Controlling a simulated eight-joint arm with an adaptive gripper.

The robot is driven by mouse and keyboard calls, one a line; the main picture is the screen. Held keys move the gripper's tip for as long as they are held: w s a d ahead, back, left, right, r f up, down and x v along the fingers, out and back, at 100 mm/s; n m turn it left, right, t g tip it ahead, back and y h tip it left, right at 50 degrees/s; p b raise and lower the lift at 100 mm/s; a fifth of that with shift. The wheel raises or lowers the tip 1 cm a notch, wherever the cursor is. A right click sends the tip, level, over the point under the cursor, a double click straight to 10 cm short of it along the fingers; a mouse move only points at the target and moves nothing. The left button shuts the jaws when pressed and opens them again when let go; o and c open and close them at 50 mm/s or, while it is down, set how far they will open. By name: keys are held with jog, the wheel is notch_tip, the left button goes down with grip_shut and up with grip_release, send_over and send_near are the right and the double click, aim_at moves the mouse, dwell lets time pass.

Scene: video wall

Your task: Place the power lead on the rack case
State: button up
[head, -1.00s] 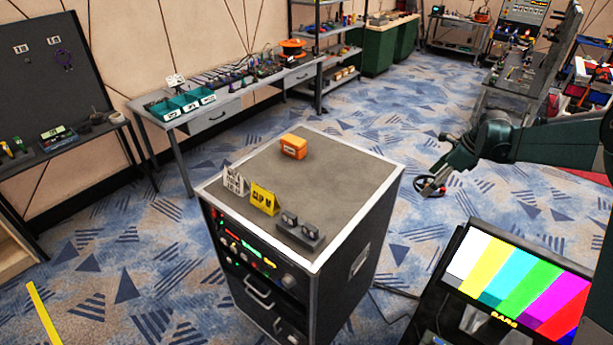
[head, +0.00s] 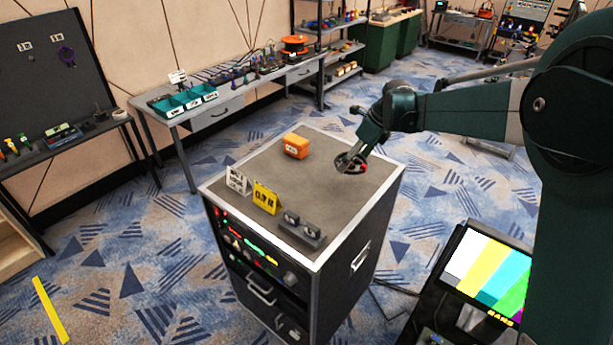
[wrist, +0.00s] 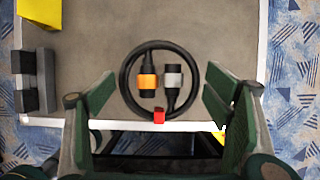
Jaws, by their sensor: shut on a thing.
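The power lead (wrist: 126,72) is a coiled black cable with an orange plug, a grey plug and a red tie. In the head view the lead (head: 344,164) hangs at my gripper (head: 359,150), over the right part of the rack case top. The rack case (head: 335,195) is a black case with a grey top and pale edges. In the wrist view its top (wrist: 95,40) lies behind the coil. Whether the coil touches the top I cannot tell.
The middle of the top is clear. A colour-bar monitor (head: 485,265) stands at the lower right.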

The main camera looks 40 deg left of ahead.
jog(key=shift+s+a+r, duration=0.25)
jog(key=shift+s+a, duration=0.35)
jog(key=shift+a, duration=0.1)
send_over(341, 185)
jog(key=d, duration=0.2)
jog(key=shift+s+a+f+p, duration=0.1)
jog(key=shift+a+f+p, duration=0.05)
jog(key=shift+f, duration=1.4)
jog(key=shift+a+f+p, duration=0.1)
jog(key=shift+f+p, duration=0.05)
jog(key=shift+f, duration=1.4)
jog(key=shift+f, duration=0.1)
jog(key=shift+f, duration=1.8)
jog(key=shift+f, duration=0.15)
jog(key=o, duration=1)
